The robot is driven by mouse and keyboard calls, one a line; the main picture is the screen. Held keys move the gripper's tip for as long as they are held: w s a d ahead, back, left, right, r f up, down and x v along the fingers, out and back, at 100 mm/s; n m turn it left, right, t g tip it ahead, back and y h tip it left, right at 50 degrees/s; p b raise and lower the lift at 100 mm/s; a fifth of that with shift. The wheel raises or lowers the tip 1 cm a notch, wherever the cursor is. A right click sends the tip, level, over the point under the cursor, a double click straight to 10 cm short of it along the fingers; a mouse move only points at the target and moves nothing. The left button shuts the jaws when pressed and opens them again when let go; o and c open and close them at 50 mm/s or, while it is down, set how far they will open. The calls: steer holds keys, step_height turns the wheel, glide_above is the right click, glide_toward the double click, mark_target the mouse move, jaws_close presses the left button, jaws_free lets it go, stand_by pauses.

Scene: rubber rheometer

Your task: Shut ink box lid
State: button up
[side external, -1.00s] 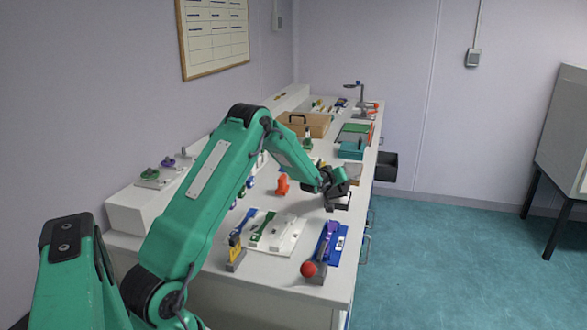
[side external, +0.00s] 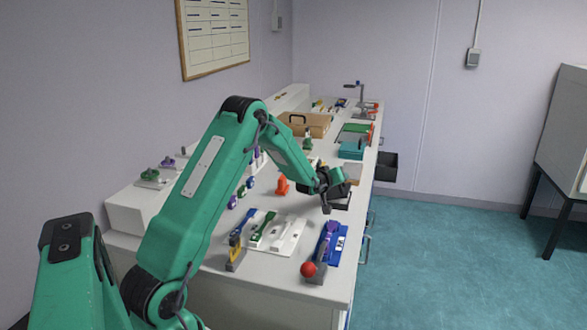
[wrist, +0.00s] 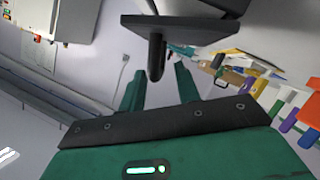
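The ink box looks to be the dark box (side external: 343,199) on the right edge of the bench in the side view, partly hidden by my gripper (side external: 326,206), which is right beside it. In the wrist view a dark flat plate (wrist: 200,27) with a rounded tab (wrist: 157,58) spans the top; it may be the lid, but I cannot tell its angle. My gripper (wrist: 158,85) shows two green fingers spread apart. The tab lies in the gap ahead of them, and I see no grip on it. Contact cannot be made out.
An orange piece (side external: 282,185) stands left of my gripper. A wooden box (side external: 310,124) and a teal box (side external: 351,151) stand farther back.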

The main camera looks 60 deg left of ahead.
steer(key=shift+v, duration=2.55)
steer(key=shift+d, duration=0.1)
steer(key=shift+c, duration=0.4)
steer(key=c, duration=0.4)
steer(key=shift+s+r, duration=0.1)
steer(key=shift+s, duration=0.15)
jaws_close()
steer(key=s+r+n+t+y, duration=0.1)
steer(key=s+r+n, duration=0.2)
steer(key=s, duration=0.4)
steer(key=shift+s+d+r+n+y, duration=0.15)
steer(key=shift+s+d+n+y, duration=0.1)
steer(key=shift+n+y, duration=0.2)
